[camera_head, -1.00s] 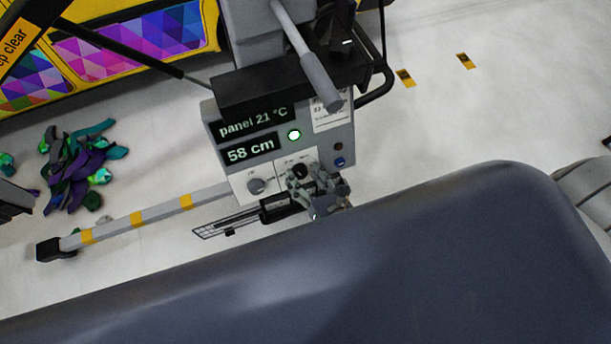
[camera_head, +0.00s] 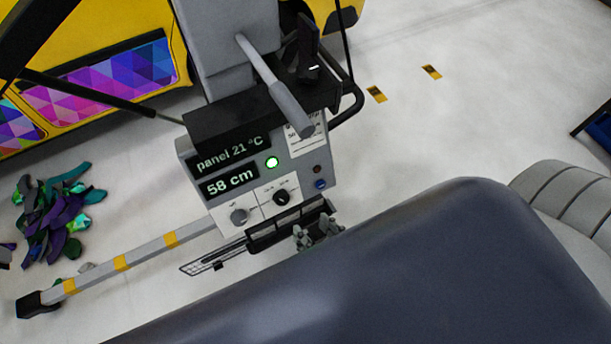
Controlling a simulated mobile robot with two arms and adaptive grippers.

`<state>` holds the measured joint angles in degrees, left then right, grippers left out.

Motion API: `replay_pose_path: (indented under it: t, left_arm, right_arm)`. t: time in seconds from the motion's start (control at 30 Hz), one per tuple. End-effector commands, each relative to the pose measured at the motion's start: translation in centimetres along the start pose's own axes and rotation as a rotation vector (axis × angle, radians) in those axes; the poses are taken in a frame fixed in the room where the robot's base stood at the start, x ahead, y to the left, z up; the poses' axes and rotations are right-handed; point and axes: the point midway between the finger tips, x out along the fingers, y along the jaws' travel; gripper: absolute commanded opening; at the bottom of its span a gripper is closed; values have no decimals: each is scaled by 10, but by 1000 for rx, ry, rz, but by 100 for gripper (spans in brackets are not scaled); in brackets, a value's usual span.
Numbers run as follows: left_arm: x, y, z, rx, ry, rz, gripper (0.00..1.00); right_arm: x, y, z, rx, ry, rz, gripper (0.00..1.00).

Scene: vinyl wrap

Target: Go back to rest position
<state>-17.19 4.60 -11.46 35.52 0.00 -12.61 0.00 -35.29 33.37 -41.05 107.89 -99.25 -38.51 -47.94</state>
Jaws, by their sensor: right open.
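My right gripper (camera_head: 318,232) shows small just above the edge of my large dark body part. It is open and empty, below the front of the grey control panel (camera_head: 262,180) and apart from its knobs. The gripper's lower part is hidden behind my body. The panel reads "panel 21 °C" and "58 cm", with a lit green light (camera_head: 272,162), a grey knob (camera_head: 239,216) and a black knob (camera_head: 282,197). My left gripper is not in view.
A striped grey and yellow floor leg (camera_head: 145,254) reaches left from the panel's stand. Scraps of coloured wrap (camera_head: 55,215) lie on the floor at left. A yellow vehicle (camera_head: 120,30) with patterned panels stands behind. The floor at right is mostly clear.

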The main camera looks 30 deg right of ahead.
Motion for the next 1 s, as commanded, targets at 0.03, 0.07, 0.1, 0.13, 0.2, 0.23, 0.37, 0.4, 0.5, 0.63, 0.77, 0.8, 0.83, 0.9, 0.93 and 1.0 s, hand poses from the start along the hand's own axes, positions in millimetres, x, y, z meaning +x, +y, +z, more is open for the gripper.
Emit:
replay_pose_path:
  t: [0.03, 0.07, 0.1, 0.13, 0.2, 0.23, 0.37, 0.4, 0.5, 0.63, 0.77, 0.8, 0.83, 0.9, 0.93, 1.0]
  left_arm:
    - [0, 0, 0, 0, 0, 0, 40]
    - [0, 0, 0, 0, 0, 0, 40]
    - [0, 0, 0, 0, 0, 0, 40]
    - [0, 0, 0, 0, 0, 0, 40]
    - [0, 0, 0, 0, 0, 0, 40]
    - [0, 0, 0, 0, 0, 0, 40]
    - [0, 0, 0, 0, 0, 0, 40]
    - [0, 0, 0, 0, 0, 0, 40]
    - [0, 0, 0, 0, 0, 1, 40]
    - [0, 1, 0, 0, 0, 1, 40]
    - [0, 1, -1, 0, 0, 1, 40]
    - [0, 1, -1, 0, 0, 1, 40]
    - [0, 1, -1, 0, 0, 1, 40]
    - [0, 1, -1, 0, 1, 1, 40]
    - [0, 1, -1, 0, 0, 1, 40]
    - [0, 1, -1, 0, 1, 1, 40]
  right_arm:
    - [-3, 0, 0, 0, 1, 0, 54]
    - [-4, 0, 0, 0, 1, 0, 54]
    - [-4, 0, 0, -1, 0, 0, 54]
    - [-4, 0, 0, -1, 0, 0, 54]
    - [-4, 0, 0, 0, 0, 0, 54]
    - [-4, 0, 0, 0, 0, 0, 54]
    - [-4, 0, 0, 0, 0, 0, 54]
    - [-4, 0, 0, 0, 0, 0, 54]
    - [-4, 0, 0, 0, 0, 0, 54]
    - [-3, -2, -2, 5, 4, -4, 54]
    - [5, -25, -24, 77, 53, -65, 54]
    - [9, -38, -37, 125, 81, -102, 54]
    - [13, -50, -49, 168, 104, -137, 54]
    - [18, -82, -81, 298, 163, -236, 54]
    - [19, -97, -95, 363, 185, -285, 54]
    - [19, -128, -129, 524, 230, -401, 54]
